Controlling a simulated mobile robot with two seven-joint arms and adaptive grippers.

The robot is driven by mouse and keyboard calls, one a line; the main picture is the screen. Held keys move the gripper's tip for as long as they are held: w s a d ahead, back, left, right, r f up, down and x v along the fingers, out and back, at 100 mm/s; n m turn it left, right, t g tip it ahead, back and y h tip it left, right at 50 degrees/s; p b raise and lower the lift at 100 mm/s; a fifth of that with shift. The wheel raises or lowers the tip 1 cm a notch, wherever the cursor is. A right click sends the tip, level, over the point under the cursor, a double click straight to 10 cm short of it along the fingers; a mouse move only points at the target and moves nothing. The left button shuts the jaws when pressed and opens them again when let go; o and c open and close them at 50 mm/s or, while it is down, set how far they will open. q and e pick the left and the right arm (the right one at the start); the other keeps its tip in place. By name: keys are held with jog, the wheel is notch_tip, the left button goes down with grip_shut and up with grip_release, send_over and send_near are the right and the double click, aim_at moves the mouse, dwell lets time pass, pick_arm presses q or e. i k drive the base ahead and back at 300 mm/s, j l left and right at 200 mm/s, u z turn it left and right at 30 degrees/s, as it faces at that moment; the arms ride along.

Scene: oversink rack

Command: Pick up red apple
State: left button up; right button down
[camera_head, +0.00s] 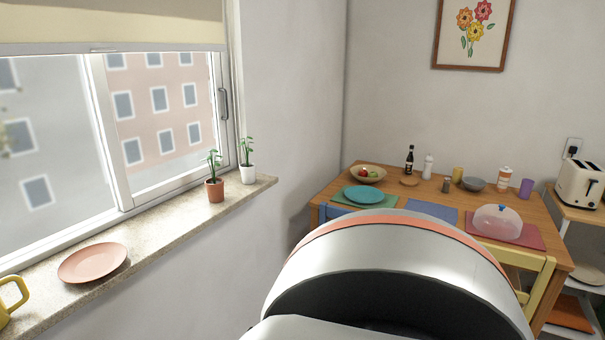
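A small red fruit, which looks like the red apple (363,173), lies in a tan bowl (356,178) at the back left of the wooden table. A green fruit (373,174) lies beside it in the bowl. The bowl's rim hides the lower part of the fruit. Neither of my grippers is in view. A large rounded white and orange part of my own body fills the lower middle and hides the table's front.
The wooden table (330,187) also holds a teal plate (364,194), a dark bottle (409,160), a grey bowl (474,184) and a clear dome (497,222). A yellow chair (541,285) stands in front. The windowsill (165,232) holds a pink plate (92,262) and potted plants (214,189).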

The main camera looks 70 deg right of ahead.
aim_at(364, 173)
jog(key=z, duration=2.75)
jog(key=i+z, duration=0.15)
